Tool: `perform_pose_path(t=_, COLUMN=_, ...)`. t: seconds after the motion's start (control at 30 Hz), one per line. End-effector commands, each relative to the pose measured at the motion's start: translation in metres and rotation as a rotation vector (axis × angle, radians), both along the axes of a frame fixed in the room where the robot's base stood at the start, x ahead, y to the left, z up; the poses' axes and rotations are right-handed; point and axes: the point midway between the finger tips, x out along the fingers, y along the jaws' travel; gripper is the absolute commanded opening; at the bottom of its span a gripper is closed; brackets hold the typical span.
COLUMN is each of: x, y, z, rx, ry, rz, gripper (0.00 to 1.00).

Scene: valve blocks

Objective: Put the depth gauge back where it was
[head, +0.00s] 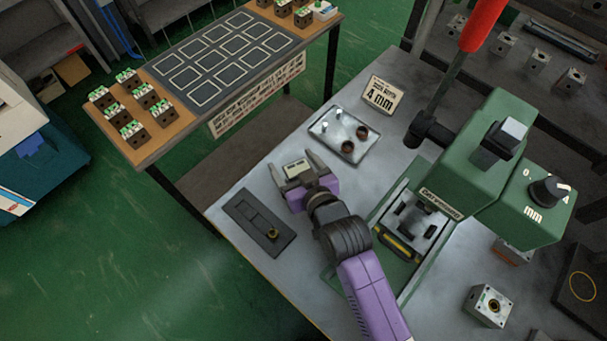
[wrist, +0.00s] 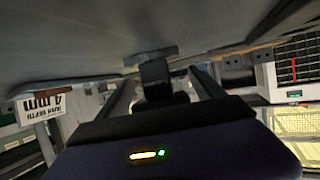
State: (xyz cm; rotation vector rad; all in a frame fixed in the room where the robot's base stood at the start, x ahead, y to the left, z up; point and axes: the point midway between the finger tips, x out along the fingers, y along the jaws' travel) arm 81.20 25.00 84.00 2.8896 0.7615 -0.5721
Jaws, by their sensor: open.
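A small device with a pale display, which looks like the depth gauge (head: 297,169), is between the fingers of my gripper (head: 292,164) in the head view. In the wrist view the gauge (wrist: 155,78) shows as a dark body with a wide T-shaped foot, close to the grey table surface. My gripper (wrist: 162,90) is open, with one finger on each side of it. I cannot tell whether a finger touches it. A dark tray (head: 246,211) with outlined recesses lies left of my gripper, with a small brass ring (head: 272,234) at its near end.
A metal tray (head: 338,135) with small parts and a 4 mm sign (head: 381,95) stand behind my gripper. A green press (head: 485,155) stands to the right, with a metal block (head: 488,305) in front. A wooden-edged table (head: 165,130) with several blocks stands back left.

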Motion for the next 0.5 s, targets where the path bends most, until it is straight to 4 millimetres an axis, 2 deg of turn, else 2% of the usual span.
perform_pose_path(t=0.5, x=-0.078, y=-0.045, z=0.035, rx=-0.001, ry=0.002, rz=-0.001, gripper=0.78)
